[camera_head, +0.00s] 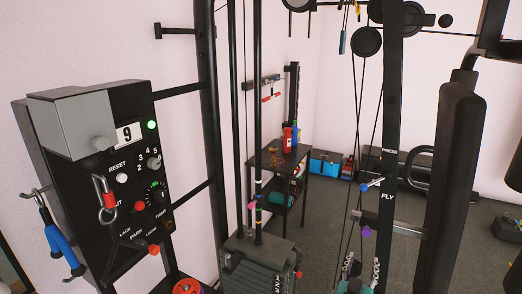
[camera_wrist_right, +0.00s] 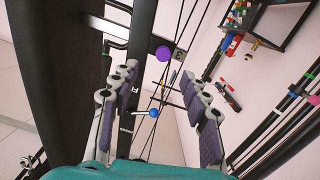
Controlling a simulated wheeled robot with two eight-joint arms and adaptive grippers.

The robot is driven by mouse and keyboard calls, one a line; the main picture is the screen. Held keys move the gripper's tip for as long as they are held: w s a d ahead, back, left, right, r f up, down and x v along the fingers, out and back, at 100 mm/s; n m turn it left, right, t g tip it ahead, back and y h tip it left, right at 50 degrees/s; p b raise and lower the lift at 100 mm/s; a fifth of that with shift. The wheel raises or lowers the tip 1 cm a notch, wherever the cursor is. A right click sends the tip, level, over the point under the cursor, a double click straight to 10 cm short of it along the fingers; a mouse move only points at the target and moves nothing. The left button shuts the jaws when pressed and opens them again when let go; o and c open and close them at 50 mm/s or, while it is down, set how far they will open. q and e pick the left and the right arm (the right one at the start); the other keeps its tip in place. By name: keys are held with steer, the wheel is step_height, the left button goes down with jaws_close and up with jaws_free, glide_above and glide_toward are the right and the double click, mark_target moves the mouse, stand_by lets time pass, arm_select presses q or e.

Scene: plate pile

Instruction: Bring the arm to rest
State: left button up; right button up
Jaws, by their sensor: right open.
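My right gripper (camera_head: 362,264) shows at the bottom of the head view, right of centre, with its two fingers pointing up and apart. In the right wrist view the gripper (camera_wrist_right: 158,76) is open, with grey and purple padded fingers and nothing held between them. A black post with the labels PRESS and FLY (camera_head: 391,130) rises behind it. A blue-tipped lever (camera_head: 364,187) and a purple knob (camera_head: 367,232) are on this post, above the fingers in the head view. In the wrist view the blue tip (camera_wrist_right: 154,113) and purple knob (camera_wrist_right: 163,54) appear between and beyond the fingers. My left gripper is not seen.
A control panel (camera_head: 128,135) with a display reading 9 stands at the left. A weight stack (camera_head: 255,262), cables and black uprights fill the middle. A black pad (camera_head: 458,180) stands close on the right. A small table (camera_head: 272,158) with bottles stands behind.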

steer(key=s+a+f+n+g+y, duration=0.2)
steer(key=s+a+g+y, duration=0.1)
steer(key=s+a, duration=0.4)
steer(key=s+a+f+n+g+y, duration=0.2)
steer(key=s+a+g+y, duration=0.2)
steer(key=s+a+y, duration=0.2)
steer(key=s+a, duration=0.2)
steer(key=s, duration=0.2)
steer(key=shift+s+a+f+n, duration=0.25)
steer(key=shift+s+n, duration=0.05)
steer(key=shift+n, duration=0.1)
stand_by(0.7)
